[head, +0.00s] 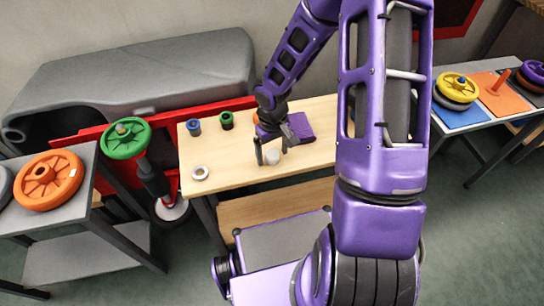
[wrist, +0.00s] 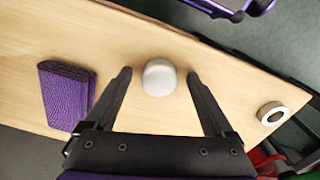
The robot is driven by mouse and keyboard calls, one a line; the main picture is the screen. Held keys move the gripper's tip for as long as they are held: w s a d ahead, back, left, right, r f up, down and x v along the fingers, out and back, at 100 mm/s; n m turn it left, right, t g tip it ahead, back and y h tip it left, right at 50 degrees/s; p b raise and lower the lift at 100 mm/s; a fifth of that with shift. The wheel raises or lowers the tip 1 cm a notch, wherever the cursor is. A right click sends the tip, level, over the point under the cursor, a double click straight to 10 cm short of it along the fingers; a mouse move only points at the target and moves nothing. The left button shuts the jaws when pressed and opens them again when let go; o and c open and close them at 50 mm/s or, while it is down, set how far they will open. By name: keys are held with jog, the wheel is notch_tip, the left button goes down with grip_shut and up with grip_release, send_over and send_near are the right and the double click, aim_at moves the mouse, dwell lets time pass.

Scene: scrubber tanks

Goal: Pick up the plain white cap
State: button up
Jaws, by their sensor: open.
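The plain white cap (head: 272,157) is a small, smooth, rounded piece standing on the light wooden table (head: 235,165). In the wrist view the cap (wrist: 159,78) lies in the gap between my fingertips, with space on either side. My gripper (head: 270,154) points down over the table at the cap, open and empty. My gripper also shows in the wrist view (wrist: 159,74), its two dark fingers spread wide. I cannot tell how far the fingertips are above the tabletop.
A folded purple cloth-like item (head: 302,127) is just behind my gripper. Blue (head: 193,127) and green (head: 226,120) small pieces stand at the table's back. A stand with a green wheel (head: 125,138) is left.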

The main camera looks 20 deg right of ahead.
aim_at(273, 154)
grip_shut()
notch_tip(273, 154, up, 8)
jog(key=shift+r+p, duration=0.2)
jog(key=shift+p, duration=0.95)
jog(key=w+r+m, duration=0.2)
jog(key=r+m, duration=0.1)
jog(key=shift+r, duration=0.25)
